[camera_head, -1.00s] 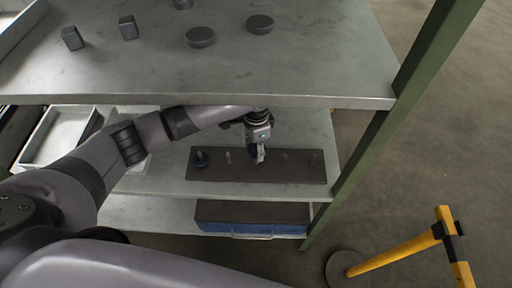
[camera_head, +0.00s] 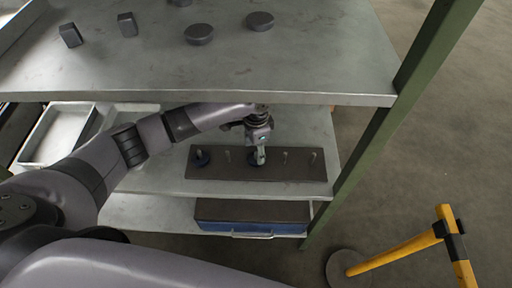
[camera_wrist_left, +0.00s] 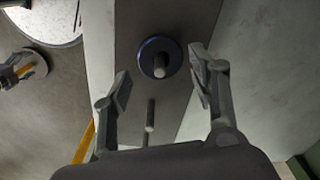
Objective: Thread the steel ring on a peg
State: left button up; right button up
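A dark board (camera_head: 303,174) with a row of upright pegs lies on the middle shelf. A bare peg (camera_wrist_left: 150,115) stands nearer. My right gripper is out of view.
The upper shelf (camera_head: 300,60) overhangs my left arm and carries several dark blocks and discs. A green post (camera_head: 385,120) stands right of the board. A white tray (camera_head: 60,135) is at the left, a blue-sided box (camera_head: 250,226) below. A yellow barrier (camera_head: 400,250) stands on the floor.

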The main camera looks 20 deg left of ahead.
pick_arm(q)
jog(key=shift+o, duration=1.2)
jog(key=shift+f, duration=0.1)
